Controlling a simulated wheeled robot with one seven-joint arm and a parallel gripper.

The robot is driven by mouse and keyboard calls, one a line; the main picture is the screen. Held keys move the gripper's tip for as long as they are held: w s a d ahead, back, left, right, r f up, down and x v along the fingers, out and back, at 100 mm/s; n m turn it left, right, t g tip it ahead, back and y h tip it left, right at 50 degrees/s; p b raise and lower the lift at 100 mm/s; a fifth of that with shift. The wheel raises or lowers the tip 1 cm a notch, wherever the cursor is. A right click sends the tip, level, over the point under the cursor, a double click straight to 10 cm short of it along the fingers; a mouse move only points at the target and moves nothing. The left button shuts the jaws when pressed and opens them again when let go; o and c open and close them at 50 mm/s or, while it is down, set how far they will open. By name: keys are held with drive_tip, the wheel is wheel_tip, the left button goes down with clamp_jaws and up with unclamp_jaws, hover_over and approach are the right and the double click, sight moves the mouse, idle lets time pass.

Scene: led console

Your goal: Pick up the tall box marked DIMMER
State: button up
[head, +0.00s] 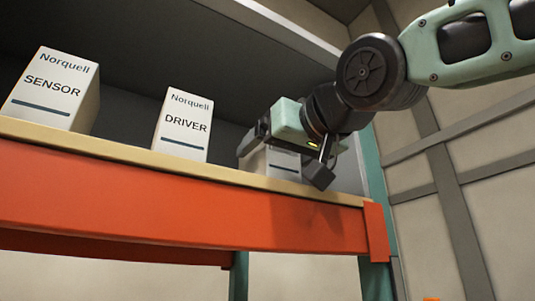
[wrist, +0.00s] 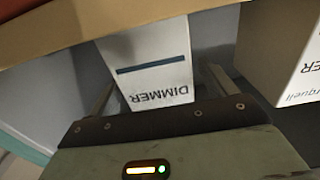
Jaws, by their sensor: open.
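The tall white box marked DIMMER (wrist: 153,70) shows upside down in the wrist view, its black lettering and dark stripe facing my gripper. In the head view this box (head: 270,165) stands at the right end of the shelf, its upper part hidden by my gripper (head: 288,135). My gripper is open. In the wrist view its two fingers (wrist: 160,80) lie on either side of the box, with gaps that look clear. I cannot tell how deep the fingers reach alongside it.
The DRIVER box (head: 184,125) stands left of the DIMMER box; a white box (wrist: 285,55) close to my right finger in the wrist view has lettering partly cut off. The SENSOR box (head: 52,90) stands at the far left. The shelf (head: 120,195) has an orange front beam and a teal post.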

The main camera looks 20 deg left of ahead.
drive_tip(key=shift+p+x, duration=0.3)
drive_tip(key=shift+x, duration=1.1)
drive_tip(key=shift+r, duration=0.1)
drive_tip(key=c, duration=1.2)
drive_tip(key=shift+c, duration=0.2)
